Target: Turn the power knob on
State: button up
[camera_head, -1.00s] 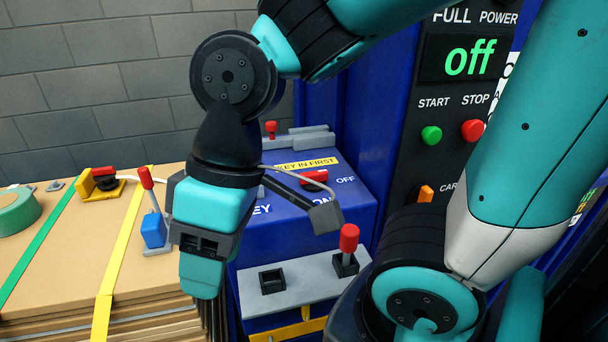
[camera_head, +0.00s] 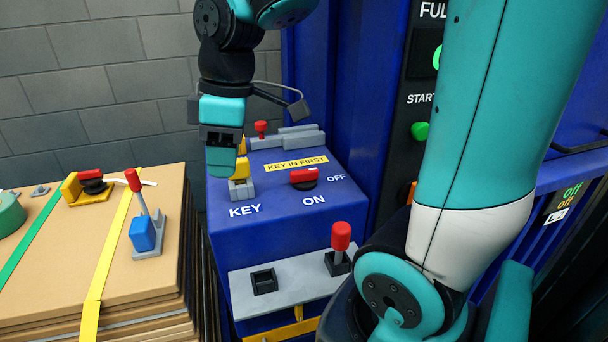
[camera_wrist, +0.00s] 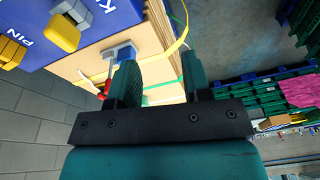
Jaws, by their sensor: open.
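The red power knob (camera_head: 303,177) sits on the sloped top of the blue control box (camera_head: 270,222), between the ON and OFF labels. Its bar lies roughly sideways, with the right end towards OFF. A yellow key (camera_head: 241,172) stands in a grey holder above the KEY label, and a yellow key-like part (camera_wrist: 62,33) shows on the blue box in the wrist view. My gripper (camera_head: 220,150) points down at the left edge of the box, left of the knob and beside the key. In the wrist view my gripper (camera_wrist: 160,78) is open with nothing between its fingers.
A red-topped lever (camera_head: 341,240) rises from the grey plate in front. Strapped cardboard (camera_head: 60,265) at left carries a blue-based lever (camera_head: 142,230) and a yellow clamp (camera_head: 85,188). My arm hides much of the black start panel (camera_head: 408,130) at right.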

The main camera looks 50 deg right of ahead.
jog(key=w+d+r+n+h, duration=0.1)
jog(key=w+d, duration=0.2)
jog(key=d, duration=1)
jog(key=n+g, duration=0.1)
send_near(304, 171)
jog(key=shift+h, duration=0.4)
jog(key=f, duration=1)
jog(key=shift+a, duration=0.25)
grip_shut()
